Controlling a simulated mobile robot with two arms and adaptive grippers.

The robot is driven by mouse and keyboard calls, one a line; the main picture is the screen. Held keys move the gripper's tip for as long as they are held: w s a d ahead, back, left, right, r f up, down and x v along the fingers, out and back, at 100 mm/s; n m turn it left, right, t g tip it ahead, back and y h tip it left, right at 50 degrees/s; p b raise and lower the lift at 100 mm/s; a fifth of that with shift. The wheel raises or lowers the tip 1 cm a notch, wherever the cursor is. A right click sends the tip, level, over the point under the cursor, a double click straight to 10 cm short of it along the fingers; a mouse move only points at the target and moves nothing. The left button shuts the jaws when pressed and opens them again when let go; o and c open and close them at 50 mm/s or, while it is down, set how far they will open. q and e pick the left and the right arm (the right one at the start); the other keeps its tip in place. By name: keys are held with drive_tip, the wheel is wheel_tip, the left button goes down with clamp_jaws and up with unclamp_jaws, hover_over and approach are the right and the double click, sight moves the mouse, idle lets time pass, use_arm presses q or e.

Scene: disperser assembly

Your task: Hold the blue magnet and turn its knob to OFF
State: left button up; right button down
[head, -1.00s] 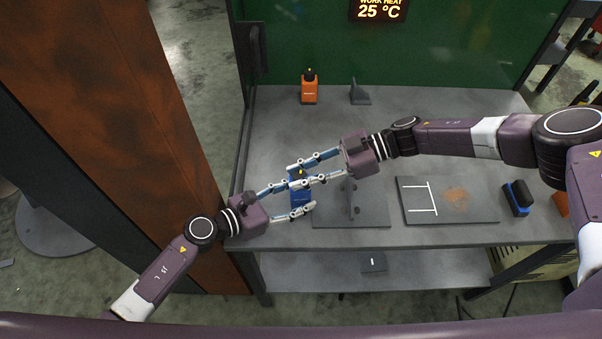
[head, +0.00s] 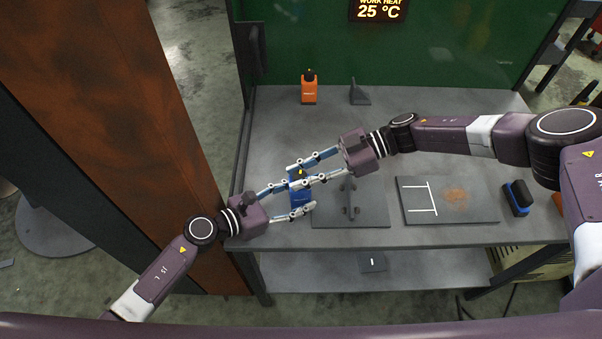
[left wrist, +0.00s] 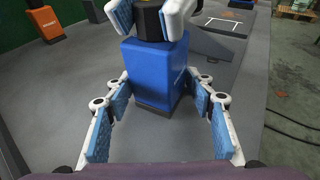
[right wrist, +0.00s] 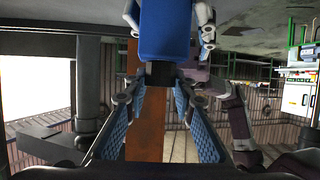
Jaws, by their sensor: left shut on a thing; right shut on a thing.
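The blue magnet (head: 300,199) stands upright on the grey table, near its left front part. Its blue body (left wrist: 155,75) and black knob (left wrist: 150,24) show in the left wrist view. My left gripper (head: 299,197) is shut on the body, one finger on each side. My right gripper (head: 293,176) is shut on the knob at the top. In the right wrist view the knob (right wrist: 160,73) is between its fingers, with the blue body (right wrist: 163,30) beyond. A small yellow mark shows on the knob; its setting cannot be read.
An orange magnet-like block (head: 309,92) and a grey angle bracket (head: 359,93) stand at the back. A grey plate with an upright part (head: 370,213) lies just right of the magnet. Farther right are a white-marked plate (head: 480,207) and a blue-black block (head: 519,197).

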drive_tip(key=shift+w+d+f, duration=0.1)
drive_tip(key=shift+w+d, duration=0.1)
drive_tip(key=shift+w, duration=0.05)
drive_tip(key=c, duration=1.8)
unclamp_jaws()
drive_tip(key=shift+o, duration=1)
drive_tip(key=shift+s+a, duration=0.1)
drive_tip(key=shift+s, duration=0.05)
drive_tip(key=v, duration=1.2)
